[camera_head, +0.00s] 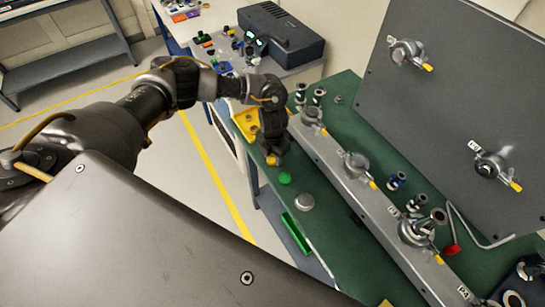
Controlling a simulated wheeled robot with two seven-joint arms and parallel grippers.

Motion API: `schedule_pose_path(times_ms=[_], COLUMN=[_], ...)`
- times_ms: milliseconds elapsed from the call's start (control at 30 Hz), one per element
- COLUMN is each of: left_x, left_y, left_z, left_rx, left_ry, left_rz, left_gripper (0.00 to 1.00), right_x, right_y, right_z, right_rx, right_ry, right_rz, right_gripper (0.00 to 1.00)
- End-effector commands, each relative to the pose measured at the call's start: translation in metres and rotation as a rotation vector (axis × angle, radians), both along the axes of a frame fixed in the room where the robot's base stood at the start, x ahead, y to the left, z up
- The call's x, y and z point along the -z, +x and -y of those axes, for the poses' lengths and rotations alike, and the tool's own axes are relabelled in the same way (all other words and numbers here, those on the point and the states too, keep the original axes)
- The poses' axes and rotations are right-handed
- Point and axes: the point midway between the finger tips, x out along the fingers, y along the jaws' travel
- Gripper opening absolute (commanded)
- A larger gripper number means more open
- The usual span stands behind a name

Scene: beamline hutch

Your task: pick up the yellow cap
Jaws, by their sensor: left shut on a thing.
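The yellow cap (272,160) shows at the tip of my left gripper (272,153), near the left edge of the green bench top. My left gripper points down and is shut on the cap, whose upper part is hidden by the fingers. I cannot tell whether the cap is touching the bench or just above it. My right gripper is not in view.
A green cap (285,178) and a grey round cap (305,202) lie close by. A yellow tray (247,126) is behind the gripper. A rail (338,172) with clamped fittings runs along the green bench (345,255). A grey panel (450,110) stands at right.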

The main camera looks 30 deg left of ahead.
Motion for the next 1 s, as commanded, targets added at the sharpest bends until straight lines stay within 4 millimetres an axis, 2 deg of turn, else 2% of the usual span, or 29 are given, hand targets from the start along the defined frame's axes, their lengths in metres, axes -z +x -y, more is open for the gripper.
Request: schedule_pose_path(times_ms=[167, 300, 600, 800, 1000], left_x=[-0.006, -0.024, -0.092, -0.108, -0.121], left_y=[0.001, 0.002, -0.043, -0.081, -0.107], left_z=[0.000, 0.000, 0.026, 0.048, 0.063], left_rx=[0.000, 0.003, 0.011, 0.011, 0.006], left_ry=[-0.002, -0.002, 0.002, 0.000, 0.000], left_rz=[0.003, 0.007, 0.007, 0.003, 0.003], left_gripper=[0.16, 0.16, 0.16, 0.16, 0.16], right_x=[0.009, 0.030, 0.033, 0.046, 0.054], right_y=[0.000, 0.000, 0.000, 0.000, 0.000], right_z=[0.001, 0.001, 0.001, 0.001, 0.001], right_rx=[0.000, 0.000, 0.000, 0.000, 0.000], right_ry=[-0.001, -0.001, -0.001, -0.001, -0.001], right_rz=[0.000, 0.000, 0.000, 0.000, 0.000], right_gripper=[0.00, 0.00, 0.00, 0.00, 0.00])
